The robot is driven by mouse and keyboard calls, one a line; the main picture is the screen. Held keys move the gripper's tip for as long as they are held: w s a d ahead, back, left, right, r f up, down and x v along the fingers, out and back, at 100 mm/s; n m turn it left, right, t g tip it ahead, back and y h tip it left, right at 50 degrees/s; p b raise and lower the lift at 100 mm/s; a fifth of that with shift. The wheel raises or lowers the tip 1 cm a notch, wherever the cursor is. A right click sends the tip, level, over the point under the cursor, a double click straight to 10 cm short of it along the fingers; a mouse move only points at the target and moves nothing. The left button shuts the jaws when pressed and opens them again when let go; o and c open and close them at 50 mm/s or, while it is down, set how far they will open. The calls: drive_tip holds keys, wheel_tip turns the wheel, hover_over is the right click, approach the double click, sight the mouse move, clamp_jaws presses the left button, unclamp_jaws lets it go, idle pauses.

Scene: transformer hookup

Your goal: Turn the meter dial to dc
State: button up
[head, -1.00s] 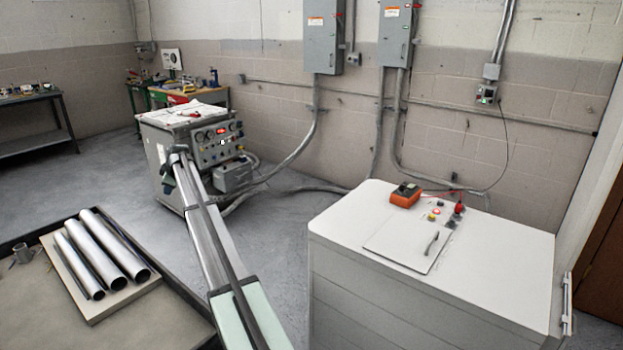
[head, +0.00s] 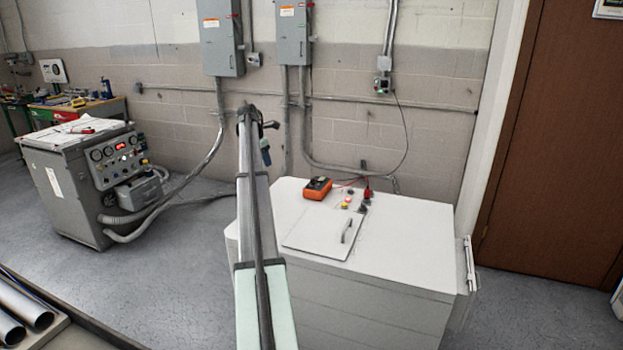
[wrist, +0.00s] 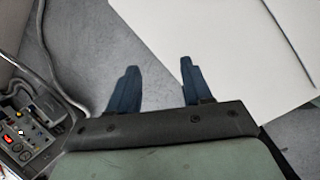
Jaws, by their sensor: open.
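The meter (head: 317,188) is an orange box with a dark face, lying on top of the white cabinet (head: 410,230). Its dial is too small to make out in the head view, and the meter is not in the wrist view. My gripper (wrist: 158,68) is open and empty, with two blue fingers spread apart. In the head view a blue finger (head: 265,152) shows at the far end of my arm, left of the meter and apart from it. The wrist view shows grey floor and the white cabinet top (wrist: 225,50) beyond the fingers.
Red leads (head: 367,192), coloured buttons (head: 346,204) and a flat panel with a handle (head: 346,230) are on the cabinet top near the meter. A grey console with gauges (head: 118,160) stands at left. Conduits run down the wall behind. Floor between console and cabinet is mostly clear.

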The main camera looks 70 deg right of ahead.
wheel_tip(320, 180, up, 2)
drive_tip(key=g, duration=0.2)
hover_over(313, 182)
drive_tip(key=w+a, duration=0.3)
drive_tip(key=a, duration=0.1)
drive_tip(key=x, duration=1.3)
drive_tip(key=shift+w+a+f, duration=0.2)
drive_tip(key=shift+a+f, duration=0.05)
drive_tip(key=shift+f, duration=0.15)
drive_tip(key=shift+c, duration=0.2)
drive_tip(key=shift+y, duration=0.3)
clamp_jaws()
